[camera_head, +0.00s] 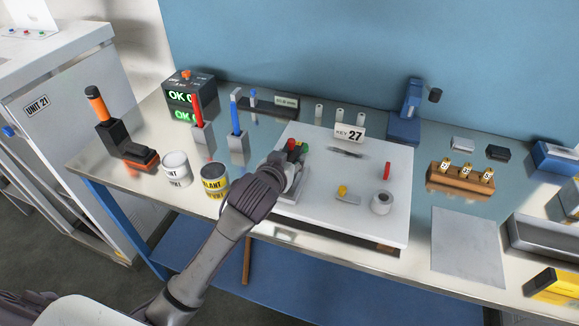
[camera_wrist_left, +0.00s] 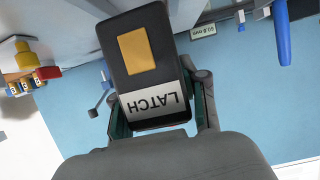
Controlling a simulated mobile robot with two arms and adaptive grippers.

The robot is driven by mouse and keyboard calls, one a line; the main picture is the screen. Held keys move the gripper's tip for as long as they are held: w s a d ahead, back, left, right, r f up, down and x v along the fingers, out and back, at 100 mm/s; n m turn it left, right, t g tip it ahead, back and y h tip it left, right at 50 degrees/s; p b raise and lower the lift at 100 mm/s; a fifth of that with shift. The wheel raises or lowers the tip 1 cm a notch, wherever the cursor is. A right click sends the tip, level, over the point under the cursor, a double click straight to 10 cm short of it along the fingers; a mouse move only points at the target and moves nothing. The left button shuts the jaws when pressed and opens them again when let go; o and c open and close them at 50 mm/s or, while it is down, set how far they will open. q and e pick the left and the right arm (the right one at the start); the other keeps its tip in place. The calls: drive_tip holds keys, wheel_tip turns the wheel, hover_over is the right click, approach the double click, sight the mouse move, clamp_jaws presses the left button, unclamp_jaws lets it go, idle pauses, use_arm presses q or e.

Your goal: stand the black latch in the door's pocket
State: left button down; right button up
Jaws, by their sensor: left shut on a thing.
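The black latch (camera_wrist_left: 150,75), with a yellow square and a white LATCH label, is between the fingers of my left gripper (camera_wrist_left: 161,118) in the left wrist view. The gripper is shut on it. In the head view my left gripper (camera_head: 291,170) is over the left part of the white door panel (camera_head: 315,207) on the bench. My right gripper is not in view.
Left of the gripper stand a yellow can (camera_head: 214,181) and a blue-handled tool (camera_head: 236,119). A wooden block (camera_head: 460,181) stands right.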

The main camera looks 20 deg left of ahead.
use_arm(q)
drive_tip(key=shift+f, duration=1.7)
drive_tip(key=shift+f, duration=0.1)
drive_tip(key=c, duration=0.6)
unclamp_jaws()
drive_tip(key=shift+f, duration=0.1)
drive_tip(key=shift+s+r, duration=0.1)
drive_tip(key=shift+r, duration=0.1)
drive_tip(key=b+v, duration=0.1)
drive_tip(key=v, duration=1)
drive_tip(key=shift+s+r, duration=0.2)
drive_tip(key=shift+s, duration=0.15)
